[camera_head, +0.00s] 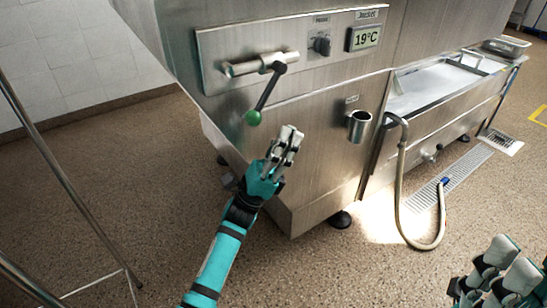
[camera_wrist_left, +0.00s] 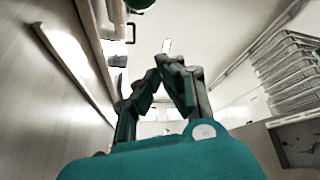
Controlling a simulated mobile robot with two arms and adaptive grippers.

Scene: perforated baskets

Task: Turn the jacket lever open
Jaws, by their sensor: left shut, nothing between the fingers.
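The jacket lever (camera_head: 268,90) is a dark handle with a green knob (camera_head: 254,117). It hangs down and slightly left from a horizontal steel valve pipe (camera_head: 250,66) on the machine's front panel. In the left wrist view the green knob (camera_wrist_left: 140,4) is cut off at the top edge. My left gripper (camera_head: 292,132) is shut and empty, below and to the right of the knob and apart from it. Its fingertips also meet in the left wrist view (camera_wrist_left: 172,62). My right gripper (camera_head: 505,250) is partly in view at the lower right; its finger opening is unclear.
The steel machine (camera_head: 320,130) has a knob switch (camera_head: 322,46) and a 19°C display (camera_head: 364,38). A small steel cup holder (camera_head: 358,125) sticks out at right. A hose (camera_head: 402,190) loops to the floor. Metal frame legs (camera_head: 75,185) stand at left.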

